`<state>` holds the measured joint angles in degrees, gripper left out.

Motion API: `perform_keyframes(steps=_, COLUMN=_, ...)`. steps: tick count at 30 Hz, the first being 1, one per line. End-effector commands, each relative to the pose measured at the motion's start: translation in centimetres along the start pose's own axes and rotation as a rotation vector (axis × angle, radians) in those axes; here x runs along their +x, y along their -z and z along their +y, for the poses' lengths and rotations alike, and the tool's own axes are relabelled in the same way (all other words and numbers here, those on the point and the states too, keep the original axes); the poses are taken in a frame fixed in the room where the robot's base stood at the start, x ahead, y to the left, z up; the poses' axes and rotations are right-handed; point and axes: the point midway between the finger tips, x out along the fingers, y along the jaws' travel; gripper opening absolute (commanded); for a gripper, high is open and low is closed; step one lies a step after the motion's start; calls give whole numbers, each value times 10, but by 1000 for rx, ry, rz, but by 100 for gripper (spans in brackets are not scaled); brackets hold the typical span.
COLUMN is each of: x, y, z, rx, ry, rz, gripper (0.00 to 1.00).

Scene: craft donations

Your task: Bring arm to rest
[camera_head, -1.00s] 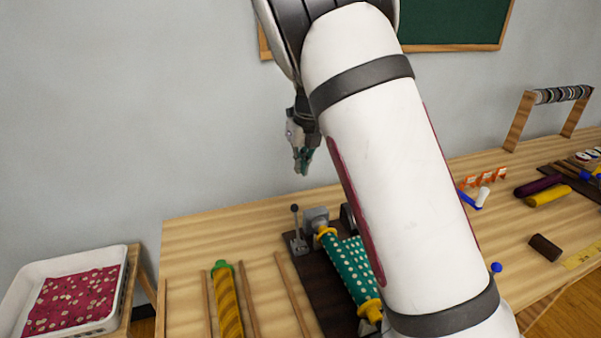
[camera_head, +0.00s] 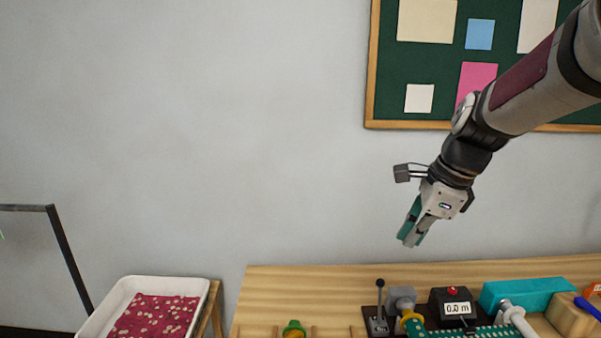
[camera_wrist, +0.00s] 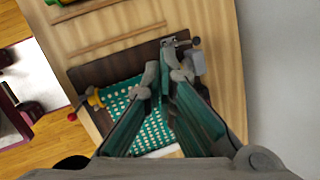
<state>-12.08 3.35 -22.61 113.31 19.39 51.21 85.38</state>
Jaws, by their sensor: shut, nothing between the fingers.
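My gripper (camera_head: 411,238) hangs in the air above the back of the wooden table (camera_head: 300,285) in the head view, pointing down and to the left. Its teal and grey fingers are shut with nothing between them. My arm reaches in from the upper right, in front of the pinboard. In the wrist view, my gripper (camera_wrist: 163,75) points down over the dark board and teal dotted fabric (camera_wrist: 130,100), well apart from them.
A white tray (camera_head: 117,298) with red dotted cloth is at lower left. A pinboard (camera_head: 440,60) hangs on the wall. Air left of my arm is clear.

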Motion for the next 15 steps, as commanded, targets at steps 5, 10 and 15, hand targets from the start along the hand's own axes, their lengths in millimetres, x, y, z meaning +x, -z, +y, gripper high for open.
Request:
perform_keyframes(steps=5, x=-42, y=-2, z=58, rx=-473, ry=39, rz=-9, gripper=0)
perform_keyframes(steps=10, x=-68, y=3, z=113, rx=-936, ry=77, rz=39, gripper=0)
perform_keyframes(steps=15, x=-82, y=14, z=165, rx=-1388, ry=90, rz=141, gripper=0)
